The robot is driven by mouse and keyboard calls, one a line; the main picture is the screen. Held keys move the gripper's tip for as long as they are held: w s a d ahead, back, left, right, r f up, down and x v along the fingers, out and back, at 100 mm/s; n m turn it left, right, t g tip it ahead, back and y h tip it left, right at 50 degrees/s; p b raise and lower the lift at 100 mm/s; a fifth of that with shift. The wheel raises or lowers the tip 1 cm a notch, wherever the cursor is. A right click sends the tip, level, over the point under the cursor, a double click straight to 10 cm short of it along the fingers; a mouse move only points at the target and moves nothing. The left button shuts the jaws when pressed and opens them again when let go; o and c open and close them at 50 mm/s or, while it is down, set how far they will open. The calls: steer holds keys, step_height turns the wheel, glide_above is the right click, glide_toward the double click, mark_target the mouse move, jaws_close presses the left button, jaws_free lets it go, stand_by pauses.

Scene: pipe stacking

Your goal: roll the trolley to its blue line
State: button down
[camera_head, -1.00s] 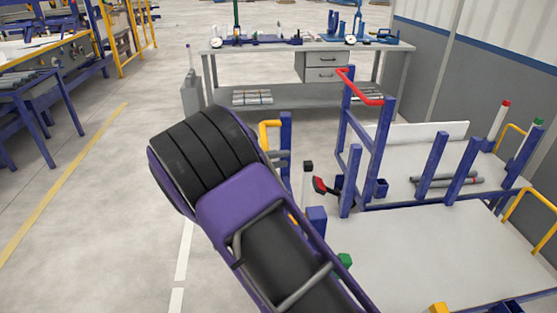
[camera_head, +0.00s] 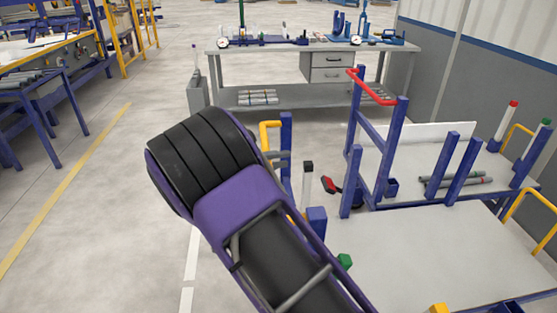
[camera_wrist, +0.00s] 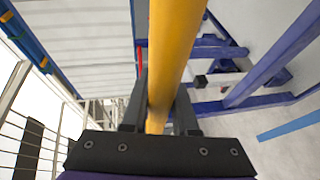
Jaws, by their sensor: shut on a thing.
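My gripper (camera_wrist: 159,106) is shut around a yellow handle bar (camera_wrist: 175,55) in the wrist view. The near trolley (camera_head: 430,255) has a flat grey deck, blue corner posts and another yellow handle (camera_head: 535,208) at the right. Its left part is behind my arm. A light blue line (camera_wrist: 290,127) lies on the floor at the right of the wrist view; I cannot make it out in the head view.
A second trolley with a red handle (camera_head: 372,88), blue uprights and grey pipes (camera_head: 455,181) stands just beyond the near deck, by the wall. A workbench (camera_head: 320,100) stands at the back. Floor at the left is open, with a yellow line (camera_head: 65,190) and white dashes (camera_head: 192,255).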

steer(key=c, duration=0.7)
jaws_free()
steer(key=p+v, duration=0.1)
steer(key=v, duration=1.6)
steer(key=shift+s+a+r, duration=0.1)
steer(key=shift+s+a, duration=0.05)
steer(key=shift+a, duration=0.05)
